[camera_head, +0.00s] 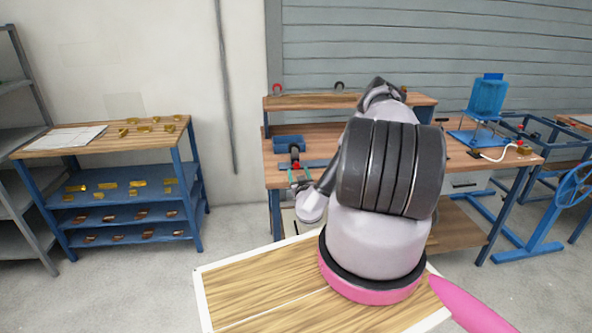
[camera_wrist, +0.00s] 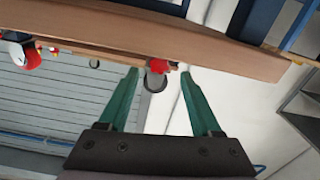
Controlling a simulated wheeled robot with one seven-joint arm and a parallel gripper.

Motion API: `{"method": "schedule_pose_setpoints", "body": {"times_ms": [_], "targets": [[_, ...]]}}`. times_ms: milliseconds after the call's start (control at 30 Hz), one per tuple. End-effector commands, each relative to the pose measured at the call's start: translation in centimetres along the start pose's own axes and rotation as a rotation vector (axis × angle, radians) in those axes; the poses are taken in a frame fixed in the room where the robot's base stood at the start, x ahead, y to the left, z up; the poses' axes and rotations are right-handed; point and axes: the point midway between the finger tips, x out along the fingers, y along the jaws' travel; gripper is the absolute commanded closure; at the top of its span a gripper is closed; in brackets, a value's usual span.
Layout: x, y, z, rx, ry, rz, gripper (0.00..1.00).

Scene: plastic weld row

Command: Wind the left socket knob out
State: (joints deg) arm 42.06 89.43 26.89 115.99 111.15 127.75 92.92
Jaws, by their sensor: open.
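Two socket knobs show on the back shelf of the bench in the head view: the left socket knob (camera_head: 277,88) is red with a grey ring, and the right one (camera_head: 339,86) is dark. In the wrist view, which looks upside down, a red knob with a grey ring (camera_wrist: 157,76) shows between the tips of my gripper (camera_wrist: 160,73); it appears to be the left one. My gripper's green fingers are open, one on each side of it. I cannot tell whether either finger touches it. My arm hides much of the bench in the head view.
The wooden shelf edge (camera_wrist: 200,47) runs close past the fingertips. Another dark ring (camera_wrist: 95,63) and a red and white part (camera_wrist: 22,52) are to the left. A blue bin (camera_head: 288,143) stands on the bench; a shelf table (camera_head: 40,145) is at left.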

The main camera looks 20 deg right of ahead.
Motion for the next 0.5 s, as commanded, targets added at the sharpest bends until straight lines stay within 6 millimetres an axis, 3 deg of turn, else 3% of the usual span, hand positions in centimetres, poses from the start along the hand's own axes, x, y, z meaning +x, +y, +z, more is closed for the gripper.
{"method": "schedule_pose_setpoints", "body": {"times_ms": [200,500], "targets": [[2.8,0.0,0.0,-0.001,0.001,0.0,0.34],[3.4,0.0,0.0,0.0,0.0,-0.001,0.34]]}}
